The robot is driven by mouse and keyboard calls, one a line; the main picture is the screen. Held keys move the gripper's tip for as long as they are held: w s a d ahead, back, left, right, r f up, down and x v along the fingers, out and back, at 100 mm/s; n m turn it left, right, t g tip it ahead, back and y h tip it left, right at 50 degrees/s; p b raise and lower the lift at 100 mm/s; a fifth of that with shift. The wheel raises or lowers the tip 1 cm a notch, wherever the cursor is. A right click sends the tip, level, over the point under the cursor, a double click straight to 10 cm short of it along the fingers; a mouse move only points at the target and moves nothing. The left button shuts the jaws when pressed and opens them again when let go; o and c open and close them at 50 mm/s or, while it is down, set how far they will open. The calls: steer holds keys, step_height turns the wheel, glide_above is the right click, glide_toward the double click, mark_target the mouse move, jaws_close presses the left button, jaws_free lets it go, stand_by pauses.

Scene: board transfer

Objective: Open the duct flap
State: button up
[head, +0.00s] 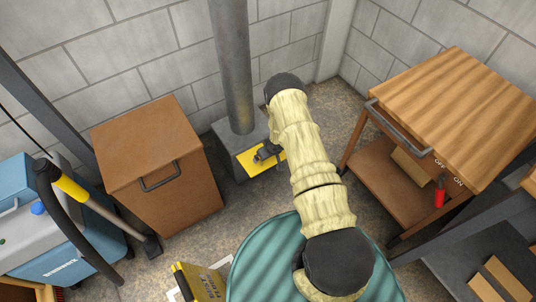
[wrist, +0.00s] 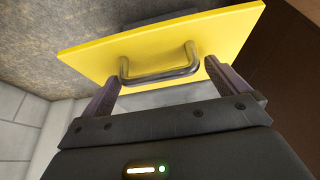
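The duct flap is a yellow panel (head: 246,164) on the front of a grey box (head: 225,133) at the foot of a grey vertical pipe (head: 232,70). In the wrist view the flap (wrist: 100,62) fills the upper middle, with a metal bar handle (wrist: 160,75) on it. My gripper (head: 263,153) is at the flap; my arm hides the flap's right side in the head view. In the wrist view my gripper (wrist: 161,85) is open, its two dark fingers apart on either side of the handle. I cannot tell whether the fingers touch the flap.
A brown cabinet (head: 150,150) with a handle stands left of the duct. A teal round top (head: 255,265) is in front. A blue machine (head: 75,255) stands far left.

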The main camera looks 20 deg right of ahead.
steer(key=shift+s+d, duration=0.1)
steer(key=p+v, duration=0.3)
steer(key=v, duration=1.4)
steer(key=shift+r+p, duration=0.2)
steer(key=shift+p, duration=0.2)
steer(key=s+r+m+h, duration=0.1)
steer(key=s+r, duration=0.1)
steer(key=r, duration=0.8)
steer(key=s+r+m+h, duration=0.1)
steer(key=s+r, duration=0.1)
steer(key=r, duration=0.8)
steer(key=s+a+r+m+g, duration=0.15)
steer(key=s+a+r, duration=0.25)
steer(key=s+r, duration=0.95)
steer(key=w+p+v, duration=0.2)
steer(key=p+v, duration=0.8)
steer(key=p, duration=0.1)
steer(key=w+d+r+p+v, duration=0.1)
steer(key=p+v, duration=1)
steer(key=p, duration=0.1)
steer(key=shift+w+y, duration=0.3)
steer(key=shift+w, duration=0.05)
steer(key=shift+d+r, duration=0.1)
steer(key=shift+r, duration=0.05)
